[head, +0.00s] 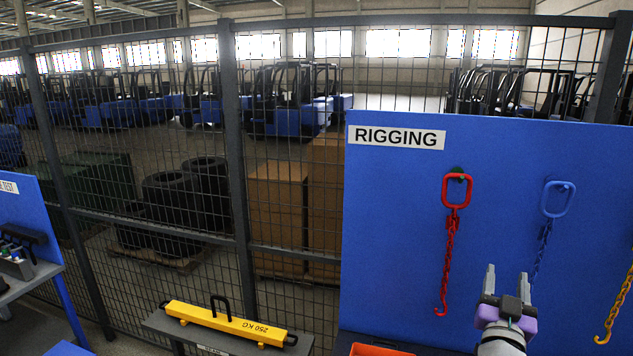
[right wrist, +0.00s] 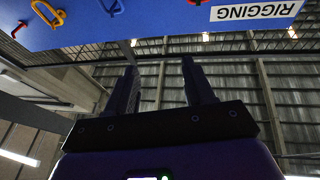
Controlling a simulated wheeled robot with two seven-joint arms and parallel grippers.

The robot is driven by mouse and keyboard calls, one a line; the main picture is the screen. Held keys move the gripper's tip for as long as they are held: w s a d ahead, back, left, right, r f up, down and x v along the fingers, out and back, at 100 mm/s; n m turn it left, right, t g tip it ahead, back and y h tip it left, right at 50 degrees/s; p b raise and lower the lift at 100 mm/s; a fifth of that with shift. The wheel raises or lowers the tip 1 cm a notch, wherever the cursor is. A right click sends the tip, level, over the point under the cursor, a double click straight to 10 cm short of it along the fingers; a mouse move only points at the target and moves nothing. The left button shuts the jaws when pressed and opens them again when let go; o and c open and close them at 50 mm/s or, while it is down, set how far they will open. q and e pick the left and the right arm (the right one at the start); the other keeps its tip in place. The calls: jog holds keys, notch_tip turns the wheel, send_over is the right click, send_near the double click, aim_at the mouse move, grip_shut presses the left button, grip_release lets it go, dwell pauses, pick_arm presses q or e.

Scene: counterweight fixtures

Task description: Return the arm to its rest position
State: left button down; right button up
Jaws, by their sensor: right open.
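My right gripper (head: 507,283) is at the lower right of the head view, in front of the blue rigging board (head: 390,230). Its two fingers point up and stand apart, with nothing between them. In the right wrist view the fingers (right wrist: 158,85) are also apart and empty, against the ceiling and the board's edge. My left gripper shows in neither view.
A red chain (head: 450,245), a blue chain (head: 544,240) and a yellow chain (head: 619,305) hang on the board near my right gripper. A yellow 250 KG weight (head: 226,323) lies on a grey stand. An orange bin (head: 378,350) is below the board. A mesh fence (head: 237,160) stands behind.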

jog(key=w+a+f+n+g+y, duration=0.1)
jog(key=w+a+f+y, duration=0.1)
jog(key=w+f, duration=0.45)
jog(key=s+a+f+n+g+y, duration=0.1)
jog(key=a+f+g+y, duration=0.2)
jog(key=f, duration=0.7)
jog(key=s+a+f+n+g+y, duration=0.15)
jog(key=a+f, duration=0.35)
jog(key=f, duration=0.5)
jog(key=s+a+f+g+y, duration=0.15)
jog(key=a+f+y, duration=0.3)
jog(key=f, duration=0.55)
jog(key=s+a+f+g+y, duration=0.2)
jog(key=s+a+f+g, duration=0.45)
jog(key=s+f, duration=0.45)
jog(key=s+a+f+g+y, duration=0.2)
jog(key=s+a+f+g, duration=0.45)
jog(key=s, duration=0.75)
pick_arm(q)
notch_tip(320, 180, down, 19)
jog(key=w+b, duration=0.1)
jog(key=b, duration=1.7)
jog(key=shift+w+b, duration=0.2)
jog(key=shift+b, duration=0.1)
pick_arm(e)
notch_tip(320, 180, down, 21)
jog(key=t, duration=0.1)
jog(key=shift+a+f, duration=0.2)
jog(key=shift+a, duration=0.25)
jog(key=shift+s, duration=0.1)
